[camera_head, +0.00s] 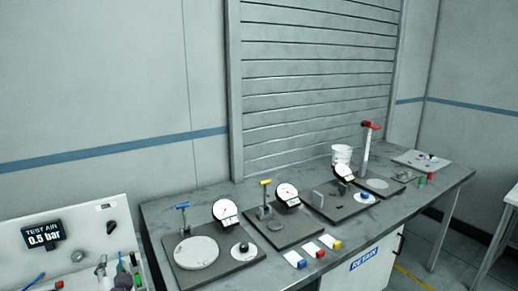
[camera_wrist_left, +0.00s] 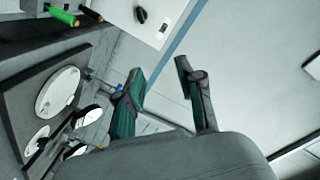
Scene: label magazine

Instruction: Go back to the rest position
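My left gripper (camera_head: 127,266) shows small at the bottom left of the head view, in front of the grey test panel. Its dark fingers with green pads point up. In the left wrist view my left gripper (camera_wrist_left: 161,92) has its two fingers well apart, with nothing between them. Behind the gap is only pale wall with a blue stripe. My right gripper is in neither view.
The grey workbench (camera_head: 160,215) carries several dial-gauge stands, such as one with a round plate (camera_head: 197,252). The test panel (camera_head: 88,225) has a display. A white cup (camera_head: 342,154) stands at the back.

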